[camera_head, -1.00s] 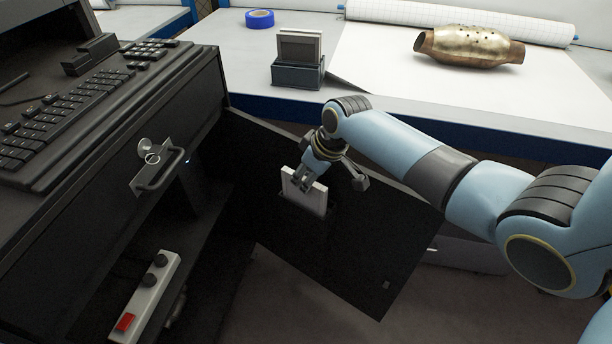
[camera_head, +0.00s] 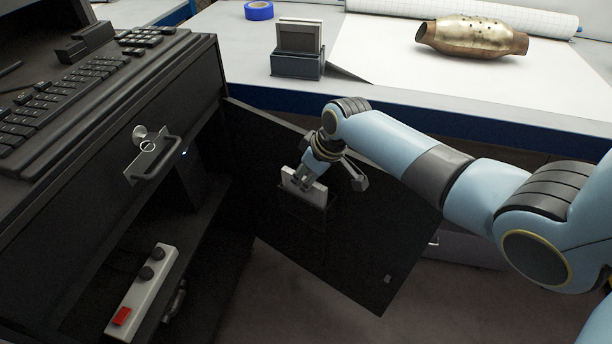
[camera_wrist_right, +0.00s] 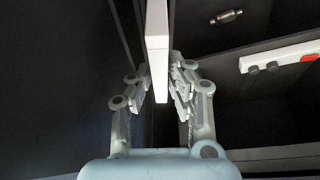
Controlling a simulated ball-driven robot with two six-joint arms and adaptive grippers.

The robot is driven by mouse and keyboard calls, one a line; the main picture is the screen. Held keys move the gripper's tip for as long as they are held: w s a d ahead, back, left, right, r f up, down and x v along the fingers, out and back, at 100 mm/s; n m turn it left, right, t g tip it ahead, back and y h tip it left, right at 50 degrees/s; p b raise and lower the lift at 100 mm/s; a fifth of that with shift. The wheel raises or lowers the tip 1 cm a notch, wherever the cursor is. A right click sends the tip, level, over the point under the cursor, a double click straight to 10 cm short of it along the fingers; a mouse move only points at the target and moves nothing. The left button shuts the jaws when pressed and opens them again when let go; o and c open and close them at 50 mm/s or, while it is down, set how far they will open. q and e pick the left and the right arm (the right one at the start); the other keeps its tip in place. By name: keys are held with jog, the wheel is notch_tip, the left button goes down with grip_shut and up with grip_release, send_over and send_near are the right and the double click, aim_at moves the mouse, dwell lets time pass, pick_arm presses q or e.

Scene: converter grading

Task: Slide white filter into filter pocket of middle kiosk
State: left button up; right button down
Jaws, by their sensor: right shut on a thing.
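The white filter (camera_head: 303,192) is a thin pale slab at a dark pocket (camera_head: 314,217) on the inner face of the open black kiosk door (camera_head: 355,265). Its upper part stands above the pocket's rim, and its lower end is hidden there. My right gripper (camera_head: 306,182) is shut on the filter's upper part, reaching down from above. In the right wrist view the filter (camera_wrist_right: 158,35) shows as a bright bar between the two fingers (camera_wrist_right: 162,92) of the right gripper. My left gripper is out of view.
The kiosk body (camera_head: 95,215) stands left, with a keyboard (camera_head: 60,95), a handle (camera_head: 158,165) and a white control strip (camera_head: 143,290). On the table behind are a dark holder with grey slabs (camera_head: 298,65), blue tape (camera_head: 259,10) and a metal converter (camera_head: 472,38).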

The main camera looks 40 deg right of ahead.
jog(key=shift+f+b, duration=0.4)
jog(key=shift+f, duration=0.3)
jog(key=c, duration=0.9)
grip_release()
jog(key=shift+r, duration=0.15)
jog(key=shift+r+p, duration=3.35)
jog(key=shift+p, duration=0.3)
